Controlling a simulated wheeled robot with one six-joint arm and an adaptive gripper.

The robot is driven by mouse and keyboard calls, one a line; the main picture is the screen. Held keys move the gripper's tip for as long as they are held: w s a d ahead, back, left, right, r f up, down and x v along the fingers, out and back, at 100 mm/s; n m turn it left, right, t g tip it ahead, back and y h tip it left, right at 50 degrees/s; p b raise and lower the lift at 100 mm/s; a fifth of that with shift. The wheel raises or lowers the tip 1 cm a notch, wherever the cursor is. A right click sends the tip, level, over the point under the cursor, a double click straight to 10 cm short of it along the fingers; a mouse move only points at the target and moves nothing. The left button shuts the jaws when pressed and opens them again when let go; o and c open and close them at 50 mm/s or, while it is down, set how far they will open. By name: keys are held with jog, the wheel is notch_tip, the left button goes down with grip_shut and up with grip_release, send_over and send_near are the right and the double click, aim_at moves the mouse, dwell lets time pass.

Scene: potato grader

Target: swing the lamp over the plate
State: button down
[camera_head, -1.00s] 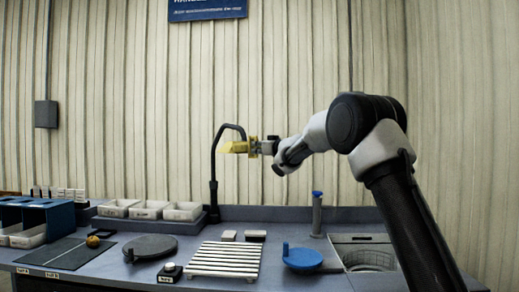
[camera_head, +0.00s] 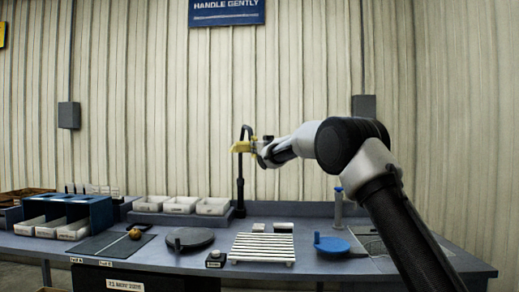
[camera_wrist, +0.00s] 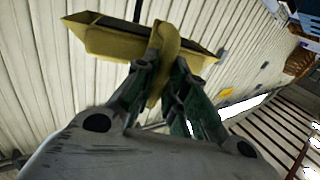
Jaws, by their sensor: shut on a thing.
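The lamp has a black upright post (camera_head: 240,185) at the back of the bench and a yellow head (camera_head: 239,147). My gripper (camera_head: 257,149) is at the head's right side, shut on it. In the wrist view the yellow lamp head (camera_wrist: 105,40) lies across the top, and the fingers of my gripper (camera_wrist: 160,75) close around its yellow grip. A dark round plate (camera_head: 189,239) lies on the bench, left of and nearer than the post. The head is high above the bench and appears right of the plate.
White bins (camera_head: 180,204) stand left of the post. A white slatted rack (camera_head: 262,249) is at the bench's middle, with a blue disc (camera_head: 332,245) to its right. A potato (camera_head: 135,234) sits on a dark mat at left. Air around the lamp looks clear.

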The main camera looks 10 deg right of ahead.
jog(key=shift+r, duration=0.15)
jog(key=c, duration=1.5)
grip_release()
jog(key=shift+o, duration=0.2)
jog(key=v, duration=1.2)
jog(key=shift+c, duration=0.3)
